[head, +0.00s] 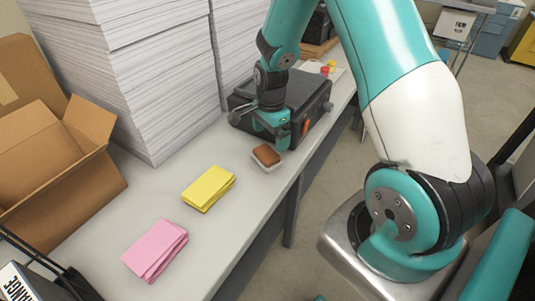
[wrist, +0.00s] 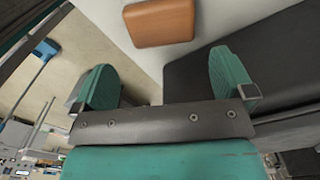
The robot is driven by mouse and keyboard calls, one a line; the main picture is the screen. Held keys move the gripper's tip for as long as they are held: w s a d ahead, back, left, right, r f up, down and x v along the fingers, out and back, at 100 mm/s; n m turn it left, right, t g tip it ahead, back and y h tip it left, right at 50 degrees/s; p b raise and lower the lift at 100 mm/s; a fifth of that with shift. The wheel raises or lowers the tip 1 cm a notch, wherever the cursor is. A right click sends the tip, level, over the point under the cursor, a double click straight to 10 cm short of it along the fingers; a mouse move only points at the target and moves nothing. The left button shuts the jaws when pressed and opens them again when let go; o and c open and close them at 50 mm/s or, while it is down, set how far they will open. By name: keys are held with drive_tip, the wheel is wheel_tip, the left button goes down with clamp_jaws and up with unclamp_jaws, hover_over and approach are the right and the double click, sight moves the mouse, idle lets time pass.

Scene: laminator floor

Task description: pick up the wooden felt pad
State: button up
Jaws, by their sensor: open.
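The wooden felt pad (head: 266,155) is a small brown block with a pale underside. It lies on the grey bench in front of the black machine. My gripper (head: 280,133) is just behind the pad in the head view, close to the machine's front. In the wrist view my gripper (wrist: 168,80) has its two teal fingers wide apart with nothing between them.
The black machine (head: 305,95) stands right beside my gripper. A yellow cloth stack (head: 208,188) and a pink cloth stack (head: 155,250) lie nearer on the bench. Tall paper stacks (head: 130,70) and an open cardboard box (head: 60,165) line the left. The bench's right edge is close to the pad.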

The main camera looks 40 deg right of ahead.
sight(270, 150)
drive_tip(key=shift+w+d+f+p, duration=0.15)
drive_tip(key=shift+f+p, duration=0.55)
drive_tip(key=shift+f, duration=1.15)
drive_tip(key=shift+w+d+f+p, duration=0.1)
drive_tip(key=shift+f+p, duration=0.55)
drive_tip(key=shift+f, duration=1.15)
drive_tip(key=shift+a, duration=0.1)
drive_tip(key=c, duration=0.7)
wheel_tip(270, 150, up, 20)
drive_tip(key=b, duration=0.4)
